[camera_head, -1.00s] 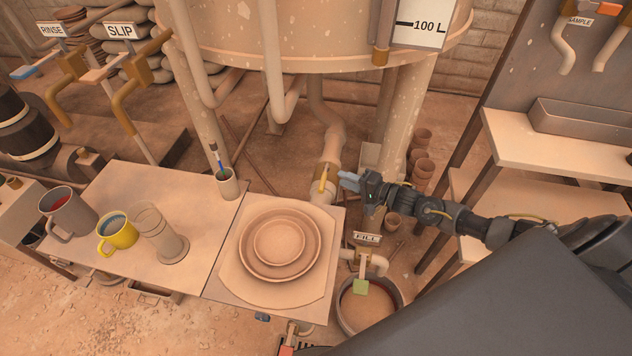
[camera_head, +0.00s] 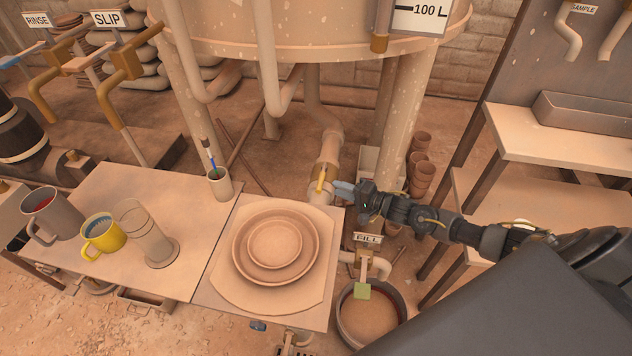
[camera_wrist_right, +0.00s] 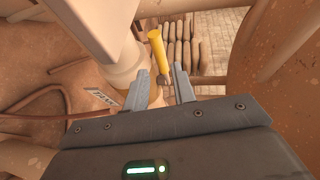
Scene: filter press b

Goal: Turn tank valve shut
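The tank valve has a yellow lever handle (camera_head: 321,180) on a brass body (camera_head: 327,163) in the pipe under the big tank (camera_head: 300,35). The lever also shows in the right wrist view (camera_wrist_right: 158,51), upright in the picture. My right gripper (camera_head: 340,188) is just right of the lever in the head view. In the right wrist view its two fingers (camera_wrist_right: 160,84) are apart, with the lever's lower end seen between or just beyond their tips. I cannot tell whether they touch it. My left gripper is not in view.
A board with stacked plates (camera_head: 275,244) is left of my right gripper. Tank legs (camera_head: 405,120) and stacked pots (camera_head: 421,175) stand close behind.

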